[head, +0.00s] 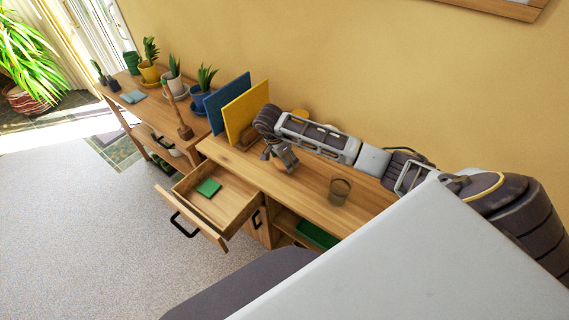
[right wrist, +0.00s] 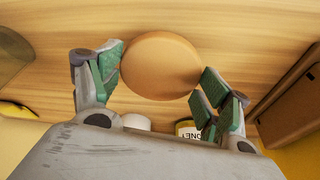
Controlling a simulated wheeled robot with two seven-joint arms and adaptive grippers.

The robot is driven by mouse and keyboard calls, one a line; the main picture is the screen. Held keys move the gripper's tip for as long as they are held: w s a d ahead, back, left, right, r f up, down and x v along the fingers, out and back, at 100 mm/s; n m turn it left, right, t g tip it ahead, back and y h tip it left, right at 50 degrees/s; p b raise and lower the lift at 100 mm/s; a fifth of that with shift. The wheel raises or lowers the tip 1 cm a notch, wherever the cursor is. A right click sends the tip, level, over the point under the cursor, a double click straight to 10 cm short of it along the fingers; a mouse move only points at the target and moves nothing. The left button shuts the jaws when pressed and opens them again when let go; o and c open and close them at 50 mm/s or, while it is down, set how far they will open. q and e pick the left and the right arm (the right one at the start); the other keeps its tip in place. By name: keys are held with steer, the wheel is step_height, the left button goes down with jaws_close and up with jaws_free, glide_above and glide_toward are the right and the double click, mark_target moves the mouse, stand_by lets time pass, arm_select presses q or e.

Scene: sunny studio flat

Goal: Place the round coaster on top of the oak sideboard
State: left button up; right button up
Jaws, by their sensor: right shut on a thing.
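The round coaster (right wrist: 160,66) is a plain light-brown disc between the fingers of my right gripper (right wrist: 163,82), with the green pads at its two sides. In the head view my right gripper (head: 284,161) is low over the top of the oak sideboard (head: 315,188), left of the glass. There the coaster is mostly hidden by the fingers. I cannot tell whether the coaster touches the wood. My left gripper is not in view.
The sideboard's drawer (head: 238,196) is pulled open, with a green square (head: 208,187) inside. A clear glass (head: 339,191) stands on the top. Blue (head: 226,103) and yellow (head: 246,108) panels stand at its left end. A honey jar (right wrist: 187,129) is near the wall.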

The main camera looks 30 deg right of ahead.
mark_target(278, 165)
steer(key=shift+f, duration=1.5)
steer(key=shift+f, duration=0.15)
steer(key=o, duration=1)
steer(key=shift+o, duration=0.2)
steer(key=shift+r, duration=0.2)
steer(key=shift+r, duration=0.35)
steer(key=b+v, duration=0.1)
steer(key=v, duration=1)
steer(key=shift+a, duration=0.2)
